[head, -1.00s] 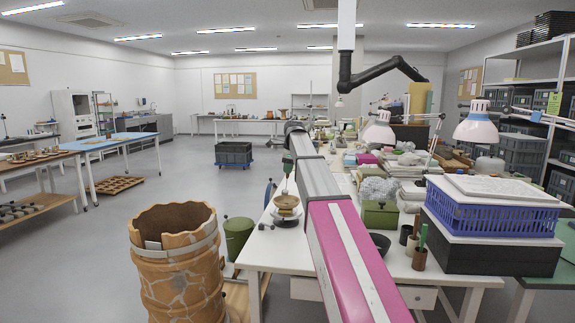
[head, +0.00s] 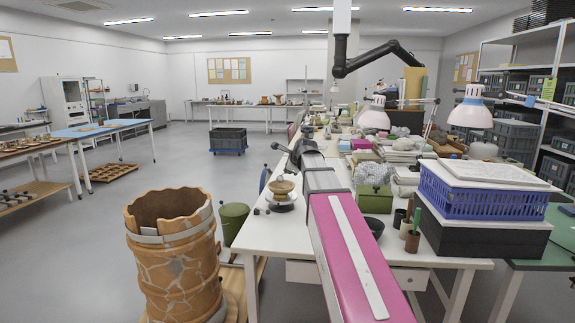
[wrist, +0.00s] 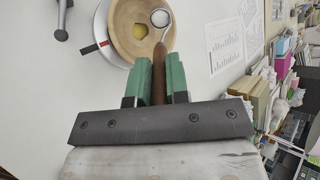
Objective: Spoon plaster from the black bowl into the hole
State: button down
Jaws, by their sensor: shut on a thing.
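My gripper (wrist: 160,82) has green fingers and is shut on the brown handle of a spoon (wrist: 159,55). The spoon's round metal end is over the inside edge of a tan bowl (wrist: 124,30); whether it touches or holds plaster I cannot tell. A yellowish patch shows inside that bowl, and I cannot tell if it is the hole. In the head view the tan bowl (head: 283,187) sits on a white round stand on the table. The black bowl (head: 375,227) stands on the table right of my pink arm link, partly hidden by it.
The white table (head: 257,232) also holds a green box (head: 375,200), dark cups, and a blue basket (head: 485,195) on a black box at the right. A large tan cracked vessel (head: 175,250) stands at the front left, with a green bin (head: 233,222) behind it.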

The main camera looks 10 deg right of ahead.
jog(key=shift+s+d+f+t, duration=0.1)
jog(key=shift+s+f+t, duration=0.25)
jog(key=shift+s, duration=0.25)
jog(key=shift+s+d+f+t+y, duration=0.2)
jog(key=shift+s+f+t, duration=0.25)
jog(key=shift+f+t, duration=0.5)
jog(key=shift+s+d+f+t+y, duration=0.1)
jog(key=shift+s+f+t+y, duration=0.3)
jog(key=shift+f+t, duration=0.55)
jog(key=shift+r, duration=0.2)
jog(key=shift+r, duration=0.1)
